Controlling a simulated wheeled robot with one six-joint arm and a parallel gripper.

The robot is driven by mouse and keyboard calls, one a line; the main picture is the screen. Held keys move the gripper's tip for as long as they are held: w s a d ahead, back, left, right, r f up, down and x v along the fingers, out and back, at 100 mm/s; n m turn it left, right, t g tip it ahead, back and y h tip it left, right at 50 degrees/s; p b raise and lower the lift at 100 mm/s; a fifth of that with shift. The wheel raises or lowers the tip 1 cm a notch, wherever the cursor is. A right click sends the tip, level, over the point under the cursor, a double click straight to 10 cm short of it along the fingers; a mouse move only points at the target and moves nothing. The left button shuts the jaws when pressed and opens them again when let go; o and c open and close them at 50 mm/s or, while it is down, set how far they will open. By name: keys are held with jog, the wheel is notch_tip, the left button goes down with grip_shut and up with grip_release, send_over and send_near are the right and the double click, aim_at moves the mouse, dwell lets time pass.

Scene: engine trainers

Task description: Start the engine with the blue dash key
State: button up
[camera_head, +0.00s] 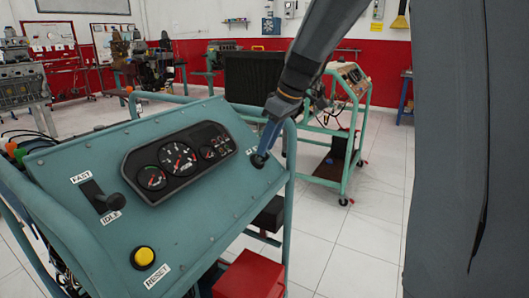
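The teal engine panel (105,165) fills the left and middle of the head view. A dark round switch (259,159) sits at its upper right corner, beside a partly hidden white label. My gripper (267,140) points down at this switch from the upper right, with its tip at or very close to it. A narrow blue part lies between the dark wrist and the switch. I cannot tell whether it is the blue key or part of my gripper. The finger opening is too small and hidden to read.
The panel carries a gauge cluster (180,160), a black lever (103,197) between FAST and IDLE, and a yellow button (143,257) by RESET. Teal tube rails edge the panel. A red box (248,276) is below right. Another trainer cart (347,130) stands behind; white floor (365,235) is clear at right.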

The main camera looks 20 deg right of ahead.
jog(key=shift+x, duration=1.55)
jog(key=shift+c, duration=0.3)
grip_shut()
